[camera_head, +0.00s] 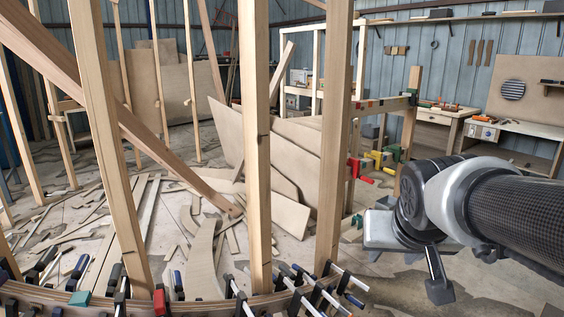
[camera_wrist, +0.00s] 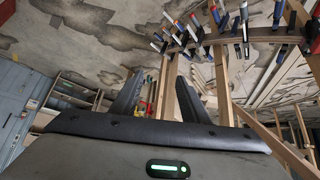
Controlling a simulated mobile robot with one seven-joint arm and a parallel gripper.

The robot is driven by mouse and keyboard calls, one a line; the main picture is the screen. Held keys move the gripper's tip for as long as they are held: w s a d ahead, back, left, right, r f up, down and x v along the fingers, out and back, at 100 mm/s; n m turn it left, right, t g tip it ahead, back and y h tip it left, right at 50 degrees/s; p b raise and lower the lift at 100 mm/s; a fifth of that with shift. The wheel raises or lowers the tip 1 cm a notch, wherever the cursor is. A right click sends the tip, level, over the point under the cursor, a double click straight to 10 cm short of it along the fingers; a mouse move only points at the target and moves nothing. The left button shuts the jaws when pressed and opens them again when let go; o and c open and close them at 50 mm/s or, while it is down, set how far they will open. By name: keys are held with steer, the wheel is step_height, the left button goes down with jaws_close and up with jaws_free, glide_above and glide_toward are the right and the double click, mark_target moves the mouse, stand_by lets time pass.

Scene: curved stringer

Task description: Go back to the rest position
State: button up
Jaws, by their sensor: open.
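My gripper (camera_head: 437,272) hangs at the right in the head view, at the end of my dark arm, with one finger pointing down. In the wrist view its two dark fingers (camera_wrist: 160,92) stand apart, with only background between them. It is open and holds nothing that I can see. In the head view it is to the right of the wooden posts (camera_head: 335,130) and apart from them in the picture. The curved stringer (camera_head: 205,308) runs along the bottom left, with several clamps on it. The stringer and clamps (camera_wrist: 235,38) also show in the wrist view.
Upright posts and a slanted beam (camera_head: 150,140) fill the left and middle. Boards and offcuts (camera_head: 205,250) lie on the floor behind. A workbench (camera_head: 520,130) stands at the back right. Bare floor (camera_head: 490,290) shows below my arm.

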steer(key=s+a+f+n+g+y, duration=0.2)
steer(key=s+a, duration=0.3)
steer(key=s, duration=0.7)
step_height(320, 180, up, 22)
steer(key=p, duration=2.3)
steer(key=shift+a+r, duration=0.25)
steer(key=shift+a, duration=0.45)
